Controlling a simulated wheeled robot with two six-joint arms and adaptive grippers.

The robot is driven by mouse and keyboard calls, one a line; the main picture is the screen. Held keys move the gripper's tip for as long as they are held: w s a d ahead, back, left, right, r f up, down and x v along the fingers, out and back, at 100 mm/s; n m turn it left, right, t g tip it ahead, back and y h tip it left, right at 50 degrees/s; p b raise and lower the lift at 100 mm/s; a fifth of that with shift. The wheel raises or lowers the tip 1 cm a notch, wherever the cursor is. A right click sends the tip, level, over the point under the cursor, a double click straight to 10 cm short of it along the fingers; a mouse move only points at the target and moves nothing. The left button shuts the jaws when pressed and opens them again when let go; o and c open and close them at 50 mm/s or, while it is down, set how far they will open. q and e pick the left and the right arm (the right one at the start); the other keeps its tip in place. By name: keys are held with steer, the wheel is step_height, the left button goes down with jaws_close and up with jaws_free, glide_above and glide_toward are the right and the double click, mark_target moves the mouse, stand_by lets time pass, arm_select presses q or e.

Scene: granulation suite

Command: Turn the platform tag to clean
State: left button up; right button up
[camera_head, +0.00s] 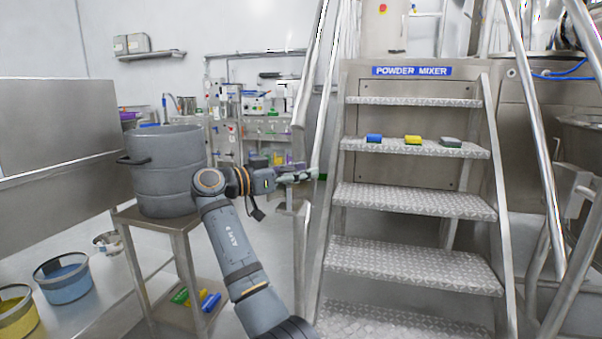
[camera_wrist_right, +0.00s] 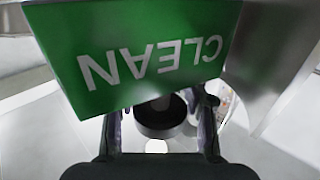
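The platform tag (camera_wrist_right: 150,50) fills the upper part of the right wrist view. Its visible face is green with white letters reading CLEAN, upside down in that view. In the head view only a small green bit of what looks like the tag (camera_head: 322,177) shows at the left stair rail. My right gripper (camera_head: 300,177) is at the tag; in the wrist view its two fingers (camera_wrist_right: 160,122) stand apart, with their upper ends at or behind the tag's lower edge. I cannot tell whether they touch it. My left gripper is not in view.
Metal steps (camera_head: 415,200) with a POWDER MIXER sign (camera_head: 412,71) rise right of the gripper; blue, yellow and grey items lie on one tread. A grey drum (camera_head: 168,175) stands on a steel table at left. Rails (camera_head: 318,100) are close to the gripper.

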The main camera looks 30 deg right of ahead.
steer(key=shift+d+f, duration=0.1)
jaws_close()
